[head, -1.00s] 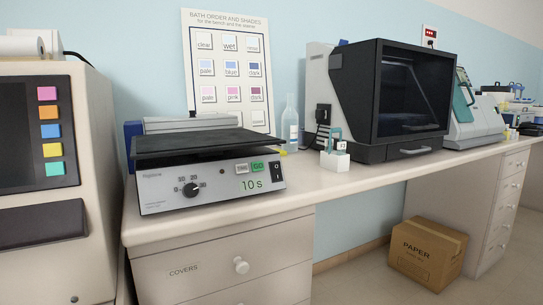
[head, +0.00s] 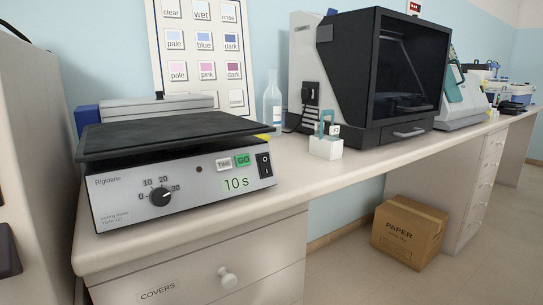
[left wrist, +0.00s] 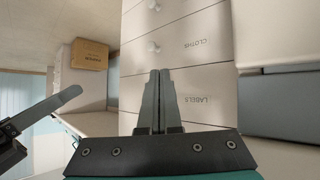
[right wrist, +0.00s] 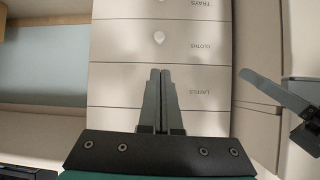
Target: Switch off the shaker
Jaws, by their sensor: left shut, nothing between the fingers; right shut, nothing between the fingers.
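The shaker (head: 180,180) stands on the left part of the bench, with a flat black platform (head: 170,135) on top. Its front panel has a dial (head: 161,197), a TIME button (head: 223,163), a green GO button (head: 242,160), a black rocker switch (head: 264,165) and a green "10 s" display (head: 236,183). Neither gripper shows in the head view. In the left wrist view my left gripper (left wrist: 160,72) is shut and empty, before drawer fronts. In the right wrist view my right gripper (right wrist: 160,72) is shut and empty, also before drawer fronts.
A small white block with a teal-handled item (head: 326,146) stands right of the shaker. Behind are a clear bottle (head: 272,103) and a dark-windowed cabinet (head: 385,75). A paper box (head: 408,232) is on the floor. Bench front (head: 290,185) is clear.

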